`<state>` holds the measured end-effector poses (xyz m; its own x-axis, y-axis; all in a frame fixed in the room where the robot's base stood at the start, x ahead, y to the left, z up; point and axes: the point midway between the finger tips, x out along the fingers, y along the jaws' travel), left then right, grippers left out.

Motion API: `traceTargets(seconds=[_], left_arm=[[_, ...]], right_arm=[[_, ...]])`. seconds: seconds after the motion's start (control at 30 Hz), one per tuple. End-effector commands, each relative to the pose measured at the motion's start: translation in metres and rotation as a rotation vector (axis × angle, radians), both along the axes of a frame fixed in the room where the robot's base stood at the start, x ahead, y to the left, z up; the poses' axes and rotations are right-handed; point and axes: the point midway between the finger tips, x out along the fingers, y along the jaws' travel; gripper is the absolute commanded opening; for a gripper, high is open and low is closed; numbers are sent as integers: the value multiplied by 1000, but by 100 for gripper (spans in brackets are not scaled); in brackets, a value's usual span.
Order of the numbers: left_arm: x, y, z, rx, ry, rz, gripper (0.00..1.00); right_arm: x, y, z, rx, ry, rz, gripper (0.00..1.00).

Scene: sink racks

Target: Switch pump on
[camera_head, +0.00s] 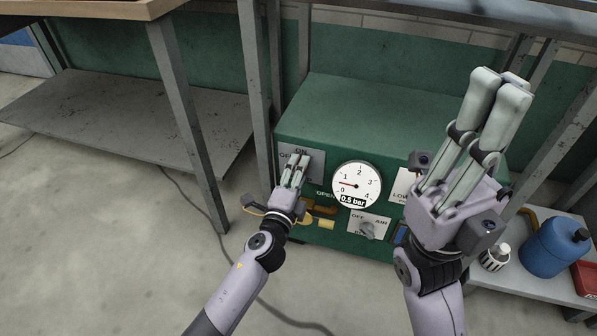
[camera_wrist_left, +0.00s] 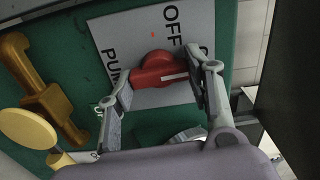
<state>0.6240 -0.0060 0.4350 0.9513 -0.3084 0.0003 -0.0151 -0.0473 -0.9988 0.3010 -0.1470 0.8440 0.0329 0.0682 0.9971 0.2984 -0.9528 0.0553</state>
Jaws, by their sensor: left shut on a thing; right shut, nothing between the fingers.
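The green pump unit (camera_head: 345,110) stands under the bench, with a round gauge (camera_head: 356,185) on its front reading about 0.5 bar. The pump switch is a red rotary knob (camera_wrist_left: 156,70) on a grey plate (camera_wrist_left: 110,38) marked OFF and PUMP in the left wrist view. My left gripper (camera_head: 296,166) is at this plate, with its fingers on either side of the red knob, shut on it. In the head view the fingers hide the knob. My right gripper (camera_head: 500,90) is shut and empty, raised in front of the unit's right side.
A brass valve with a yellow handle (camera_wrist_left: 28,128) sits beside the plate. An OFF/AIR selector (camera_head: 367,230) is below the gauge. Bench legs (camera_head: 188,125) flank the left side.

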Motion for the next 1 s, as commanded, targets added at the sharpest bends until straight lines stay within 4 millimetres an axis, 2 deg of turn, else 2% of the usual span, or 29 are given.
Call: traceTargets(seconds=[0.67, 0.7, 1.0], left_arm=[[-1, -1, -1, 65, -20, -4, 19], [-1, -1, -1, 65, -20, -4, 48], [0, -1, -1, 63, -19, -2, 68]], right_arm=[[-3, -1, 0, 2, 0, 0, 0], [-3, -1, 0, 1, -1, 0, 0], [-3, -1, 1, 1, -1, 0, 0]])
